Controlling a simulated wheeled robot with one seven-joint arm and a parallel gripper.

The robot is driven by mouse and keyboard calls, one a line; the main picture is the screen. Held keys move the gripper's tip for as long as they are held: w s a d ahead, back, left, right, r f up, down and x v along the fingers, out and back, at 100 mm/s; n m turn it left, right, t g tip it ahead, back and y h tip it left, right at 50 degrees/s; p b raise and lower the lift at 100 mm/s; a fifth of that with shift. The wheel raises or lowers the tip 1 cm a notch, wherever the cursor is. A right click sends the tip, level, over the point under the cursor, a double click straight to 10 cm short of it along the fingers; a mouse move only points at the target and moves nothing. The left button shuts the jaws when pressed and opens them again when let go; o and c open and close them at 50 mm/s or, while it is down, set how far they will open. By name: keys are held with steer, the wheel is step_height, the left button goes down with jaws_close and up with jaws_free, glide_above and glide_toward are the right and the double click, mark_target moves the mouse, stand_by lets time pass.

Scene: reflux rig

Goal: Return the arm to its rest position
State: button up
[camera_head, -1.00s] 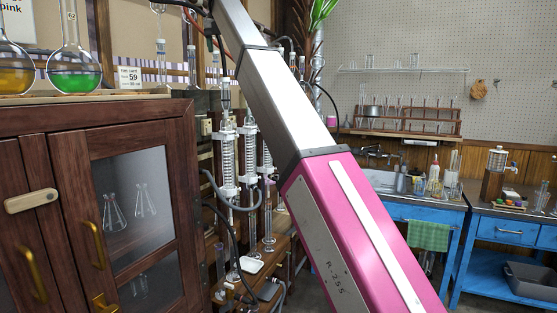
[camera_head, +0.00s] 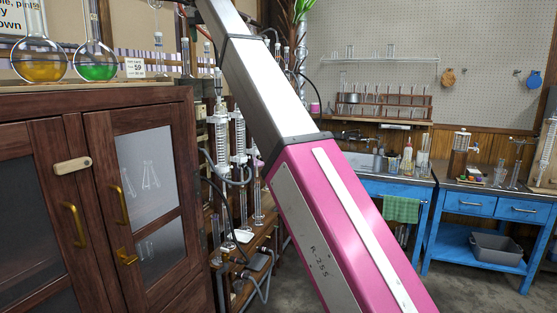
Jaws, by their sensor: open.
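My arm, with its silver and pink links, crosses the head view from the top left to the bottom right. The end of the arm runs out of the picture at the top, so my gripper is not in view. The reflux rig (camera_head: 238,140) with coiled glass condensers stands behind the arm, left of the middle. The arm hides part of it. I cannot tell whether the arm touches anything there.
A dark wooden cabinet (camera_head: 188,190) with glass doors fills the left, with an orange flask (camera_head: 40,66) and a green flask (camera_head: 97,70) on top. A blue bench (camera_head: 495,207) and a grey bin (camera_head: 497,248) stand at right. Some floor between is clear.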

steer(key=w+d+f+m, duration=0.3)
steer(key=d+f+m, duration=0.15)
steer(key=f, duration=0.85)
steer(key=w+d+f+m+g, duration=0.15)
steer(key=d+f+m, duration=0.3)
steer(key=f, duration=0.85)
steer(key=w+d+f+m, duration=0.3)
steer(key=d+f, duration=0.2)
steer(key=f, duration=0.9)
steer(key=s+d+f+m, duration=0.2)
steer(key=d+f+m, duration=0.15)
steer(key=f, duration=0.45)
steer(key=s+d+f+m+h, duration=0.1)
steer(key=d+f+m, duration=0.1)
steer(key=d+f, duration=0.4)
steer(key=s+d+f+m, duration=0.2)
steer(key=d+f+m, duration=0.1)
steer(key=f, duration=0.6)
steer(key=s+d+f+m+g, duration=0.1)
steer(key=s+d+f+m, duration=0.7)
steer(key=s+f, duration=0.3)
steer(key=s+d+f+m+g, duration=0.2)
steer(key=s+d+f+m, duration=0.6)
steer(key=s+f, duration=0.3)
step_height(320, 180, down, 4)
steer(key=shift+s+d+f+y, duration=0.1)
steer(key=shift+s+d+y, duration=0.25)
steer(key=shift+d, duration=0.3)
steer(key=shift+a, duration=0.15)
